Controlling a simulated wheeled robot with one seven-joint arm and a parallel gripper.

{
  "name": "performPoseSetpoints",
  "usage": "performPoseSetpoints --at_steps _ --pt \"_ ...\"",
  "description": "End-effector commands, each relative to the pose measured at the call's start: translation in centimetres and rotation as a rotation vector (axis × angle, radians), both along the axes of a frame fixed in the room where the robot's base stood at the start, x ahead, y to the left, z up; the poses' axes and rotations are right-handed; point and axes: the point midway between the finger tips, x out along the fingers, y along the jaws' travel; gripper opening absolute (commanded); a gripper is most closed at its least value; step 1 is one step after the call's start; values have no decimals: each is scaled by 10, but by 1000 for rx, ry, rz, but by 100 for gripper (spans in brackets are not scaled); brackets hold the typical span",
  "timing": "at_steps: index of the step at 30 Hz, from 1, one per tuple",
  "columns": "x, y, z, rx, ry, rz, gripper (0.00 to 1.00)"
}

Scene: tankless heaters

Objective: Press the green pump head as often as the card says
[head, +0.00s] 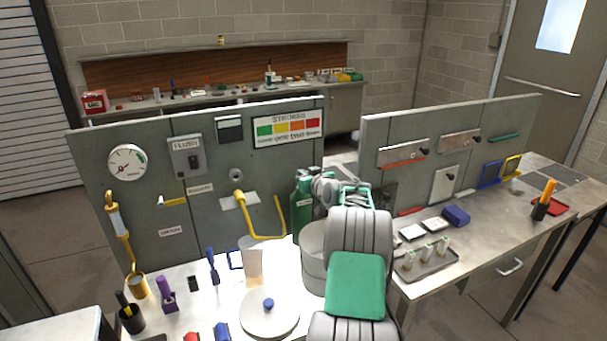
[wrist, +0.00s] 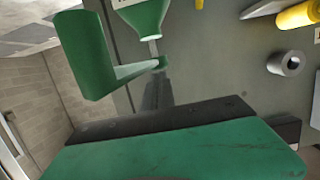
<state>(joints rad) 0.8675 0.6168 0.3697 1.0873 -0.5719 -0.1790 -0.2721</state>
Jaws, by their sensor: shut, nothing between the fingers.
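The green pump bottle (head: 301,212) stands upright on the bench, in front of the grey panel. Its top is partly hidden by my gripper (head: 315,178), which is shut and empty close to the pump head. In the tilted wrist view, the bottle's green shoulder (wrist: 141,14) and thin stem (wrist: 153,47) show at the top. The green pump head (wrist: 158,64) lies near my dark finger parts; I cannot tell whether they touch. The card headed STROKES (head: 288,127) hangs on the panel with green, yellow, orange and red fields. Its lower line is too small to read surely.
A yellow bent pipe (head: 270,237) and a grey switch box (head: 187,156) are left of the bottle. A round white plate (head: 268,322) with a blue knob lies in front. A tray of small bottles (head: 426,262) stands right of my arm.

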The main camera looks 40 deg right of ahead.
Motion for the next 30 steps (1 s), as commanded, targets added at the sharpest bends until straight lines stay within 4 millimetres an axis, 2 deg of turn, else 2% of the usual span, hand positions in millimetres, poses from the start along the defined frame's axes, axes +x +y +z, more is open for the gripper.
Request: performPoseSetpoints --at_steps 5,13,25,30 --pt "0 0 -2 0 0 0 0" --pt "0 0 -24 -1 0 0 0" --pt "0 0 -21 5 6 0 0" --pt "1 3 2 -1 1 4 0"
